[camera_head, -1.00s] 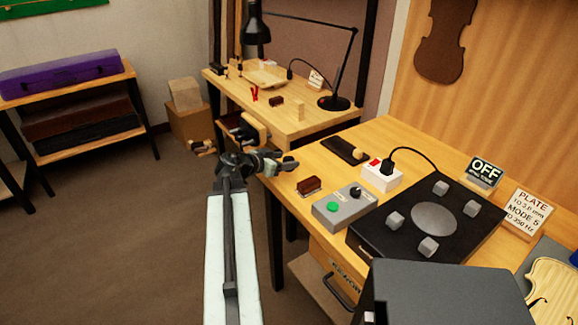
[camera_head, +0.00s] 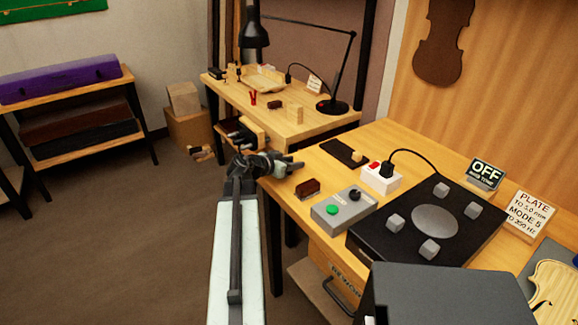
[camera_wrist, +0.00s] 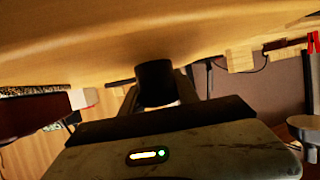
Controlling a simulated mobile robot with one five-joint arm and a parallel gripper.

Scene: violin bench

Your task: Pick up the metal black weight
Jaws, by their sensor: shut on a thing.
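The metal black weight (camera_wrist: 154,80) shows as a short dark cylinder in the middle of the wrist view. My gripper (camera_wrist: 160,92) is shut on it, with dark fingers beside it. In the head view my gripper (camera_head: 286,166) is at the left edge of the near bench, beside a dark red block. The weight cannot be made out clearly there, being small and mixed with the dark gripper parts.
The near bench (camera_head: 405,140) holds a dark red block (camera_head: 307,188), a grey control box (camera_head: 330,215), a white switch box (camera_head: 381,181) and a black plate device (camera_head: 400,245). A second bench (camera_head: 300,128) with a lamp (camera_head: 333,106) stands behind. Open floor lies left.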

